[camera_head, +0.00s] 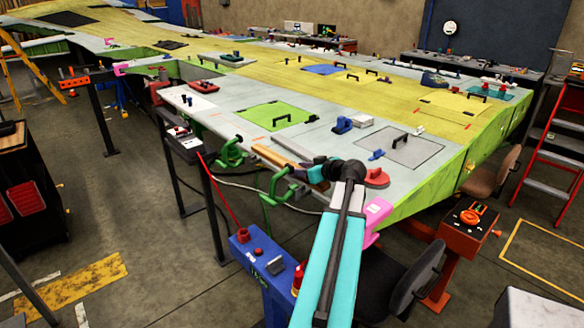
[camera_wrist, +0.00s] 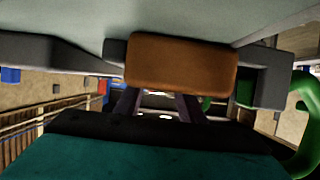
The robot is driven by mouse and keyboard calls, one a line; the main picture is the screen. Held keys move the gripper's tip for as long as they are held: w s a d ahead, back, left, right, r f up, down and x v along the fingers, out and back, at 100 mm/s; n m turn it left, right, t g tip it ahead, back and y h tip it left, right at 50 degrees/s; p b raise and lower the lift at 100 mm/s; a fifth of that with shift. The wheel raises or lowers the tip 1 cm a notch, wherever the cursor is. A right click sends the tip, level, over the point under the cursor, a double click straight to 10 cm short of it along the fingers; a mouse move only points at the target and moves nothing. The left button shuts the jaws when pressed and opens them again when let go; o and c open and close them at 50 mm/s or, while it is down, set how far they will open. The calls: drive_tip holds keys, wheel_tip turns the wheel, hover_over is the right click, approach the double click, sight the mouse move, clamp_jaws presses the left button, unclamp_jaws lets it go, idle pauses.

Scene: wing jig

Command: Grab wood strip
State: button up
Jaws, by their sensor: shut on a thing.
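The wood strip (camera_wrist: 180,65) shows its orange-brown end in the wrist view, just under the pale wing surface. My gripper (camera_wrist: 183,72) is shut on it, with a dark jaw on each side. In the head view, a tan strip (camera_head: 276,158) lies along the near edge of the wing, and my gripper (camera_head: 314,173) is at its right end. The jaw tips are too small to make out there. I cannot tell whether the strip touches the wing.
Green clamps (camera_head: 232,153) grip the wing edge beside my gripper, and one curves close on the right in the wrist view (camera_wrist: 303,125). A red tool (camera_head: 376,178) lies on the wing (camera_head: 225,120) nearby. A blue cart (camera_head: 262,262) stands below.

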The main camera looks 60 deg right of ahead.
drive_tip(key=shift+r, duration=0.1)
wheel_tip(320, 180, up, 10)
drive_tip(key=b, duration=0.3)
idle(0.6)
idle(0.5)
